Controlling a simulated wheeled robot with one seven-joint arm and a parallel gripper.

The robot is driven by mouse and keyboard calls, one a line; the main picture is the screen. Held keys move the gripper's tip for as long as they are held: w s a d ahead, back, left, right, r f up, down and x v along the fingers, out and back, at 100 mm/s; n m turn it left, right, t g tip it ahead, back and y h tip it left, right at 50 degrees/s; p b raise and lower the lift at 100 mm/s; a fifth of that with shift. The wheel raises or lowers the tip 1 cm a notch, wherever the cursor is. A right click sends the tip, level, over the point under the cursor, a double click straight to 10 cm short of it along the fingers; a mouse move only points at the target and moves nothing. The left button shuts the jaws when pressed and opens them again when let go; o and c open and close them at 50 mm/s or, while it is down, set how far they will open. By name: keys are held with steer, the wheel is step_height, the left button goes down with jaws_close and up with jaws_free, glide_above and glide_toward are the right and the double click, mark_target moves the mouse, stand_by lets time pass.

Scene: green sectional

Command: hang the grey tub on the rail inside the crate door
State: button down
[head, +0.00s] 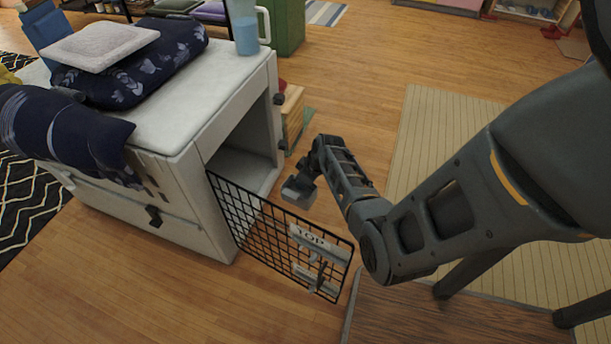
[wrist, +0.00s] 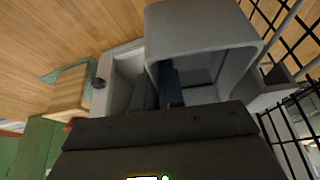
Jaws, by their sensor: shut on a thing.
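The grey tub (head: 298,191) hangs in the air in my gripper (head: 306,176), in front of the open side of the white crate (head: 190,205). In the wrist view the tub (wrist: 200,28) fills the upper middle with its open mouth towards the camera. My gripper (wrist: 160,88) is shut on it; the fingertips are partly hidden against its wall. The black wire crate door (head: 240,212) stands open, to the lower right of the crate. The tub looks apart from it. Grey bars and a plate marked TOP (head: 312,238) sit on the door's outer end; I cannot tell which bar is the rail.
The wire door also shows at the right of the wrist view (wrist: 288,140). A blue pitcher (head: 246,35) and dark cushions (head: 135,65) stand on the crate. A wooden box (head: 292,112) is behind it. Open floor (head: 355,110) lies behind my gripper.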

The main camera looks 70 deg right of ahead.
mark_target(296, 196)
steer(key=shift+w+a+p, duration=0.3)
steer(key=shift+a+p, duration=0.25)
steer(key=shift+a, duration=0.75)
steer(key=shift+w+a+p, duration=0.35)
steer(key=shift+a+p, duration=0.25)
steer(key=shift+a, duration=0.7)
steer(key=shift+w+a+p, duration=0.3)
steer(key=shift+a+p, duration=0.25)
steer(key=shift+a, duration=0.75)
steer(key=shift+f+b, duration=1.15)
steer(key=c, duration=1.2)
jaws_free()
steer(key=shift+o, duration=0.2)
steer(key=p+v, duration=0.2)
steer(key=v, duration=0.5)
steer(key=shift+s+r+p, duration=0.15)
steer(key=shift+r+p, duration=0.15)
